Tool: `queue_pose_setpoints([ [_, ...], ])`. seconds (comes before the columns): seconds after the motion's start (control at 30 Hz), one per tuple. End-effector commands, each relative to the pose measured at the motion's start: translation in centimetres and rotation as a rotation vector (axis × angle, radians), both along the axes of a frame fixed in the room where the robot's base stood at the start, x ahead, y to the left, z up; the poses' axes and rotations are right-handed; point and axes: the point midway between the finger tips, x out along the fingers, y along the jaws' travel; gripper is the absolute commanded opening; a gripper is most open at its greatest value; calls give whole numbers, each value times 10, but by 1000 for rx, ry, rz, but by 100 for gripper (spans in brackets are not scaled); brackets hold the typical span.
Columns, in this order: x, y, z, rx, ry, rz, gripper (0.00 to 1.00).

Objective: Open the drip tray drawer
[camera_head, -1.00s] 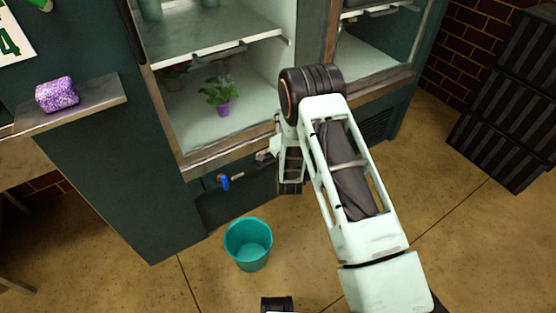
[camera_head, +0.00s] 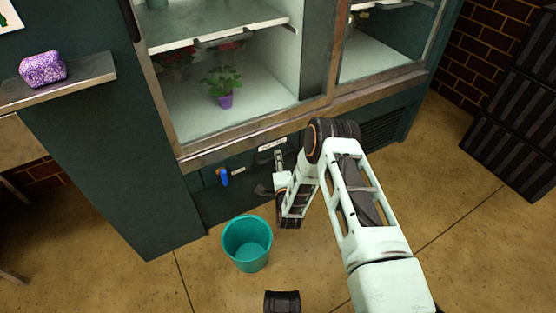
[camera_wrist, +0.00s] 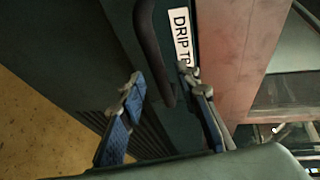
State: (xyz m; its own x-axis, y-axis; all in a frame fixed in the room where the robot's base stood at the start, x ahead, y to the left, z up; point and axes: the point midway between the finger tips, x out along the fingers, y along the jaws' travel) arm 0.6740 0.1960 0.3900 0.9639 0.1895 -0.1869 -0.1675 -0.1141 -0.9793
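The drip tray drawer is in the dark green base of the glass-fronted cabinet; its white label (camera_head: 272,145) shows in the head view, and the label (camera_wrist: 181,38) reads "DRIP T…" in the wrist view. A dark bar handle (camera_wrist: 151,50) runs beside the label in the wrist view. My gripper (camera_wrist: 158,84) is open, with one finger on each side of the handle's near end. I cannot tell whether a finger touches it. In the head view my gripper (camera_head: 268,188) is in front of the cabinet base, and my arm hides part of the drawer front.
A teal bucket (camera_head: 247,243) stands on the floor below a blue valve (camera_head: 223,177), left of my gripper. A potted plant (camera_head: 224,88) stands inside the cabinet. Black crates (camera_head: 519,130) are stacked at the right. A purple block (camera_head: 43,69) lies on a shelf (camera_head: 85,82).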

Motion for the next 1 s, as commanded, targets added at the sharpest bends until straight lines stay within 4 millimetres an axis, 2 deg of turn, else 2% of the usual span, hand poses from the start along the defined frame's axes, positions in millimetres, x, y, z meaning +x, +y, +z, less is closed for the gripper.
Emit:
queue_pose_setpoints([
  [0.03,9,2,-3,1,-4,-1,30],
  [0.2,26,5,-6,-1,-2,0,30],
  [0.57,31,6,-6,-1,1,0,30],
  [0.83,31,6,-6,-1,1,0,2],
  [1.0,31,6,-6,-1,0,0,0],
])
